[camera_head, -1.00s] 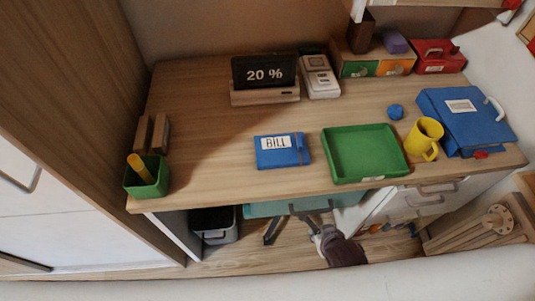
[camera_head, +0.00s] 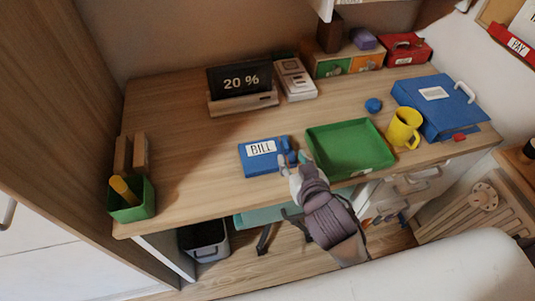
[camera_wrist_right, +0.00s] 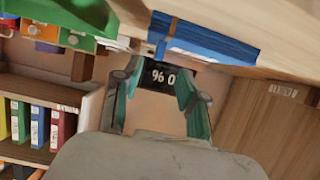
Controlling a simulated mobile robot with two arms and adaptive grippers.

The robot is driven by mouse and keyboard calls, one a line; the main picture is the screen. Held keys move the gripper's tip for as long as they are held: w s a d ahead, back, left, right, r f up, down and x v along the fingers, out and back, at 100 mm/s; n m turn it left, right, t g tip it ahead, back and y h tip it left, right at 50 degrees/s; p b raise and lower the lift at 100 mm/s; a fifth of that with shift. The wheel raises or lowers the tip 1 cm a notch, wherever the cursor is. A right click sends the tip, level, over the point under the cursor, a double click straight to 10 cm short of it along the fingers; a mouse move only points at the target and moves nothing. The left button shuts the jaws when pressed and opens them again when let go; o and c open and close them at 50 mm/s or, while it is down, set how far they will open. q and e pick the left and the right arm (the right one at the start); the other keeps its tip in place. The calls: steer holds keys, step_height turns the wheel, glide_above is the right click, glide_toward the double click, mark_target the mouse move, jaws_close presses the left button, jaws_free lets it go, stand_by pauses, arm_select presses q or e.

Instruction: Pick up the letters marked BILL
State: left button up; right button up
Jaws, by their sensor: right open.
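The blue packet of letters marked BILL (camera_head: 262,155) lies flat on the desk, left of the green tray. My right gripper (camera_head: 292,160) is at the right front side of the packet, near the desk's front edge. Its fingers overlap the packet's right end in the head view; I cannot tell whether they touch it. In the right wrist view the gripper (camera_wrist_right: 155,88) is open with nothing between its fingers, and the blue packet (camera_wrist_right: 205,45) shows above them at the desk edge. My left gripper is not in view.
The green tray (camera_head: 350,172) is close to the right of my gripper. A yellow mug (camera_head: 403,128) and a blue case (camera_head: 440,112) stand farther right. A "20 %" display (camera_head: 241,82) is behind. A green pen cup (camera_head: 133,205) stands at left. The desk's left middle (camera_head: 190,150) is clear.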

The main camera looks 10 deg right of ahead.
mark_target(286, 146)
steer(key=x, duration=0.8)
steer(key=shift+d+r, duration=0.1)
steer(key=shift+r, duration=0.1)
jaws_close()
